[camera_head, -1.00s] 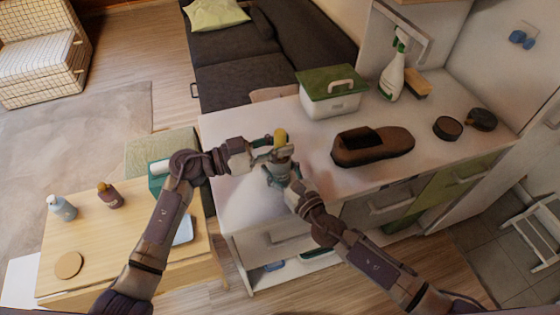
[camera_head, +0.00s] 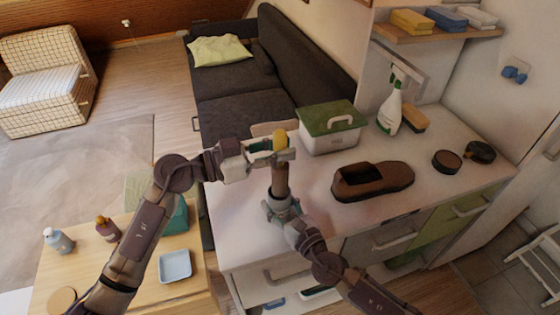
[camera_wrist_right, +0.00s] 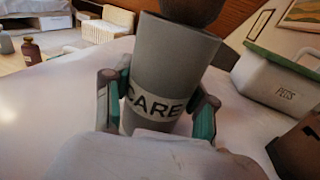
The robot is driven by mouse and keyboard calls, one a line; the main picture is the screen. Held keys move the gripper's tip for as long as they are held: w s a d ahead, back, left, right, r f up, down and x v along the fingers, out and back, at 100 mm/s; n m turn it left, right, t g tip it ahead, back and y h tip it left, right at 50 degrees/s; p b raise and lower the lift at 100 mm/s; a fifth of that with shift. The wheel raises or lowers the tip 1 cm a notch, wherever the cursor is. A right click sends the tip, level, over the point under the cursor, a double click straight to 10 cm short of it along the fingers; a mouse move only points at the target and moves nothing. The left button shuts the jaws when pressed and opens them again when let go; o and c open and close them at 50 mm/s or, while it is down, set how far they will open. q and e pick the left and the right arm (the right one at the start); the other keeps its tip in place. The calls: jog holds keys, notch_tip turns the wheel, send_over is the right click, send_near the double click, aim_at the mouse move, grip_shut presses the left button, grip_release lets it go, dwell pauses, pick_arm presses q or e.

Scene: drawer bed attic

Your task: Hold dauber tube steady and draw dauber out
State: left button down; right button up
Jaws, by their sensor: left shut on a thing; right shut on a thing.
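The dauber (camera_head: 281,179) has a yellow top and a dark brown lower part. My left gripper (camera_head: 283,155) is shut on the dauber just below its yellow top, above the counter. The grey dauber tube (camera_head: 279,197) stands roughly upright below it. In the right wrist view the tube (camera_wrist_right: 170,65) bears a "CARE" label. My right gripper (camera_head: 281,210) is shut around the tube; its fingers also show on both sides of the label. The dauber's brown part (camera_wrist_right: 192,9) shows at the tube's mouth. I cannot tell whether its lower end is still inside.
On the white counter (camera_head: 235,220) stand a green-lidded box (camera_head: 331,136), a brown shoe (camera_head: 385,186), a spray bottle (camera_head: 390,111), a brush (camera_head: 415,119) and two round dark tins (camera_head: 447,161). A low wooden table (camera_head: 120,270) is at left. Space above the dauber looks free.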

pick_arm(q)
jog(key=shift+r, duration=0.1)
pick_arm(e)
jog(key=o, duration=1.3)
